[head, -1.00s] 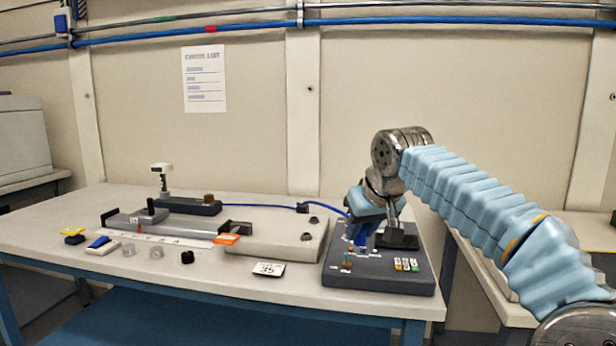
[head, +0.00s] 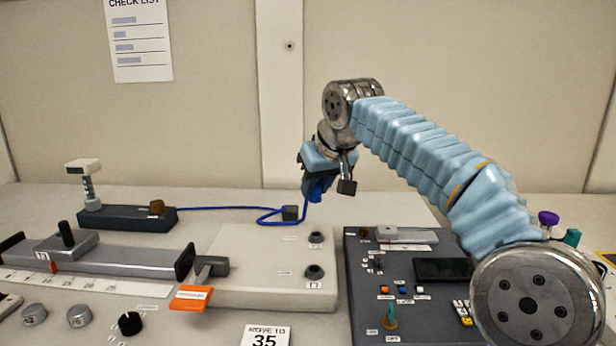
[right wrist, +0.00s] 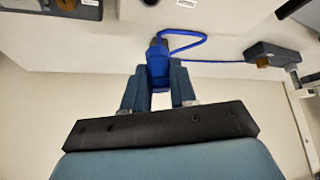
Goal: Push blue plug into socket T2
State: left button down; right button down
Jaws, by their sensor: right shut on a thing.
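My right gripper (head: 328,188) is shut on the blue plug (head: 315,192) and holds it in the air, above and behind the beige block's right part. In the right wrist view the plug (right wrist: 158,68) sits between the two fingers, its blue cable trailing off. Two dark round sockets stand on the beige block (head: 255,262): a rear socket (head: 316,237) and a front socket (head: 314,272). The plug is apart from both. Their small labels are too blurred to read surely. My left gripper is not in view.
The blue cable (head: 220,208) runs past a dark clip (head: 290,213) to a black box (head: 125,217). A dark control panel (head: 365,300) lies right of the block. A grey rail slide (head: 120,260) and an orange tag (head: 191,298) are at left.

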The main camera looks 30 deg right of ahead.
jog(key=shift+f, duration=0.3)
notch_tip(320, 180, down, 5)
jog(key=shift+r+b, duration=0.1)
jog(key=shift+b, duration=0.8)
jog(key=shift+s+f+b, duration=0.1)
jog(key=shift+f+b, duration=0.4)
jog(key=shift+f, duration=0.05)
jog(key=shift+s, duration=0.2)
jog(key=shift+f, duration=0.35)
jog(key=c, duration=0.8)
grip_release()
jog(key=p+v, duration=0.1)
jog(key=v, duration=1.2)
jog(key=shift+s+r+p, duration=0.2)
jog(key=shift+r+p, duration=0.15)
jog(key=shift+p, duration=0.05)
